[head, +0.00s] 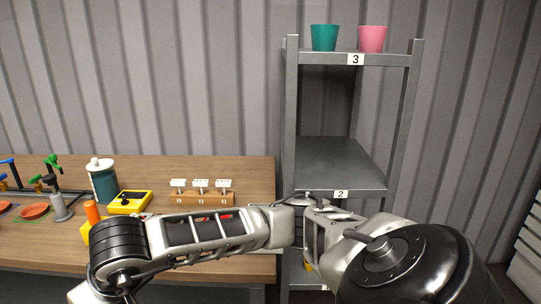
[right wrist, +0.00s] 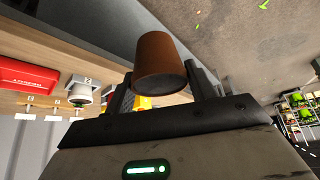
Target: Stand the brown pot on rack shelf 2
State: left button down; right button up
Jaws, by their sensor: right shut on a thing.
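The brown pot (right wrist: 160,58) is between the two dark fingers of my right gripper (right wrist: 162,88) in the right wrist view. The gripper is shut on it, and a dark round end of the pot faces the camera. The pot does not show in the head view, where my arm links cover the area in front of the rack. Rack shelf 2 (head: 335,155) is a bare grey board, with its label (head: 341,194) on the front edge. No part of my left gripper can be made out.
A teal pot (head: 324,37) and a pink pot (head: 372,39) stand on shelf 3 (head: 318,59). The rack's posts (head: 290,120) flank the shelves. The wooden table (head: 235,170) to the left holds a jar (head: 103,183), a yellow box (head: 130,202) and a labelled wooden block (head: 201,199).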

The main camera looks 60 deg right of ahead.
aim_at(334, 174)
jog(key=z, duration=1.45)
jog(key=i, duration=1)
